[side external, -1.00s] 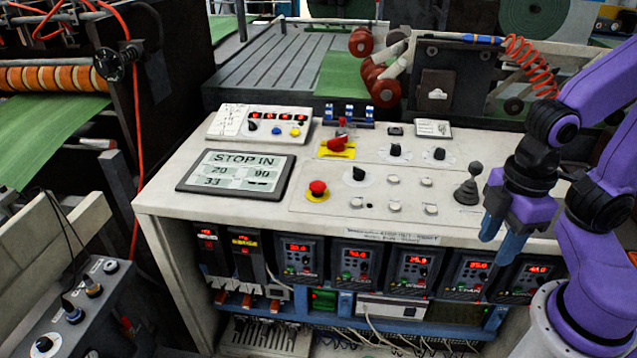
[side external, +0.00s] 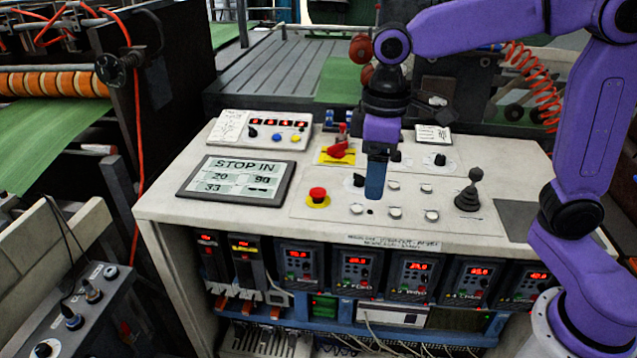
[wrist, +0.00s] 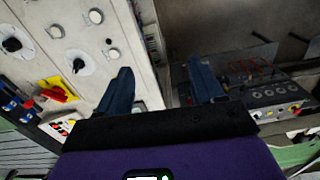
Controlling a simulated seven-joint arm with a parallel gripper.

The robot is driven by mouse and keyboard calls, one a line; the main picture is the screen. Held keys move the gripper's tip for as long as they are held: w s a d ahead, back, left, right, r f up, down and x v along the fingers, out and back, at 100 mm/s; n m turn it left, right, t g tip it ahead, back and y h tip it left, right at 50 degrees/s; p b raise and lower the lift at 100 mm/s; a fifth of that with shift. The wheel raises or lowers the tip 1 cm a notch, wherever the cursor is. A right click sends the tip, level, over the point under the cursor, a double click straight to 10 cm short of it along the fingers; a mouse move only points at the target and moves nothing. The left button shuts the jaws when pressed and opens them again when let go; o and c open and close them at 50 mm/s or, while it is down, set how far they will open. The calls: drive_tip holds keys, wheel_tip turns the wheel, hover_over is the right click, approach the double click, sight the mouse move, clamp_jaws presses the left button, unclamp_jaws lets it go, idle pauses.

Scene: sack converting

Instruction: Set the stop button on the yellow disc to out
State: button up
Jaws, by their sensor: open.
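The stop button (side external: 318,193) is a red mushroom head on a yellow disc (side external: 318,202), on the console's top panel in the side view. The display (side external: 237,179) to its left reads STOP IN. My gripper (side external: 374,192) points down over the panel, to the right of the button and apart from it. In the wrist view my gripper (wrist: 161,72) is open, with nothing between its fingers. I cannot make out the stop button in the wrist view; the left finger may cover it.
A red switch on a yellow plate (side external: 337,154) stands behind the button. A black knob (side external: 359,180) is beside my gripper. A joystick (side external: 470,192) stands to the right. White buttons (side external: 394,212) lie close by. The panel's front strip is clear.

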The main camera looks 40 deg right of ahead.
drive_tip(key=w+r+m, duration=0.2)
drive_tip(key=w, duration=1)
drive_tip(key=r+m, duration=0.1)
drive_tip(key=m, duration=0.1)
hover_over(319, 190)
wheel_tip(319, 190, down, 17)
